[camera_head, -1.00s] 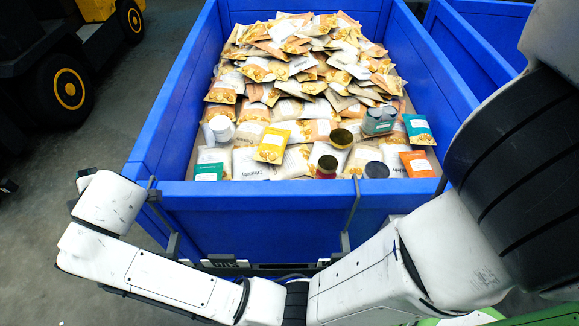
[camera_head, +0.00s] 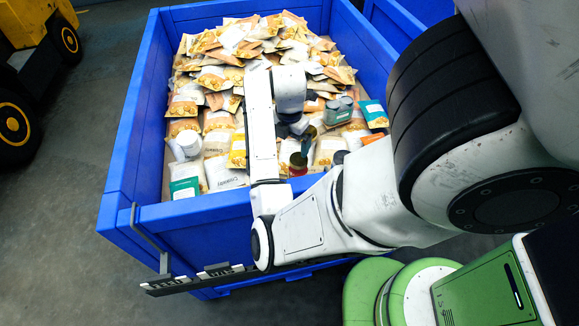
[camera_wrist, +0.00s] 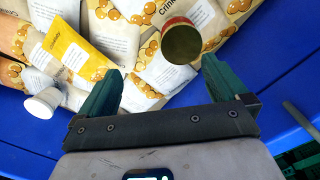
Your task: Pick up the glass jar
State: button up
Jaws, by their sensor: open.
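A glass jar with a dull gold lid and reddish contents (camera_wrist: 182,42) lies among the packets in the wrist view. Its lid faces the camera, and it sits ahead of my gripper (camera_wrist: 164,70), nearer the right finger. The two green fingers are spread apart with nothing held between them. In the head view a red jar (camera_head: 298,161) stands near the crate's front wall, just below my gripper (camera_head: 294,127).
The blue crate (camera_head: 135,130) is filled with packets, piled higher at the back. A white tub (camera_head: 189,142) is at the left; it also shows in the wrist view (camera_wrist: 42,103). Grey cans (camera_head: 338,111) are at the right. The crate's front wall runs below my arm.

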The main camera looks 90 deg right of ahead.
aim_at(299, 159)
jog(key=s, duration=0.3)
jog(key=shift+s+a+f+y, duration=0.2)
jog(key=shift+s+a+y, duration=0.1)
jog(key=shift+a, duration=0.1)
jog(key=f, duration=0.4)
jog(key=shift+w+f, duration=0.35)
jog(key=shift+f, duration=3)
jog(key=c, duration=1.3)
